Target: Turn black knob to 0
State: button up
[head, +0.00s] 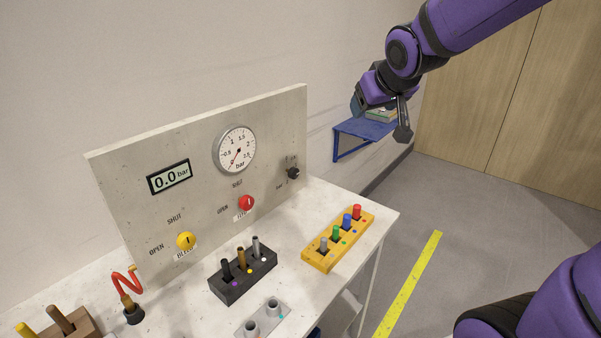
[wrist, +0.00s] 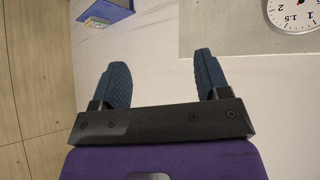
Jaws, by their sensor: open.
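The black knob (head: 293,173) is small and sits at the right end of the upright grey panel (head: 200,185), under the round gauge (head: 235,150). Its markings are too small to read, so I cannot tell its setting. The gauge needle points to the lower left, near 0, and the digital display (head: 168,177) reads 0.0 bar. My gripper (head: 386,118) is up and to the right of the knob, well apart from it. In the wrist view my gripper (wrist: 160,85) has its two fingers wide apart with nothing between them. The knob is not in the wrist view.
A red knob (head: 246,202) and a yellow knob (head: 186,240) are on the same panel. A yellow block (head: 318,262) and a black block (head: 237,290) with pegs stand on the table. A blue wall shelf (head: 365,130) is behind my gripper. The space before the black knob looks clear.

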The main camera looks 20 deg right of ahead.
aim_at(297, 174)
jog(key=w+a+f+n+t+y, duration=0.1)
jog(key=w+f+t+y, duration=0.1)
jog(key=w+f, duration=0.65)
jog(key=w+a+f+n+t+y, duration=0.1)
jog(key=w+f+y, duration=0.35)
jog(key=w, duration=0.75)
notch_tip(297, 174, down, 19)
jog(key=w+a+t+y, duration=0.3)
jog(key=y, duration=0.2)
jog(key=shift+m, duration=0.4)
jog(key=shift+f+x, duration=0.2)
jog(key=shift+x, duration=3.25)
jog(key=shift+a, duration=0.1)
jog(key=c, duration=0.9)
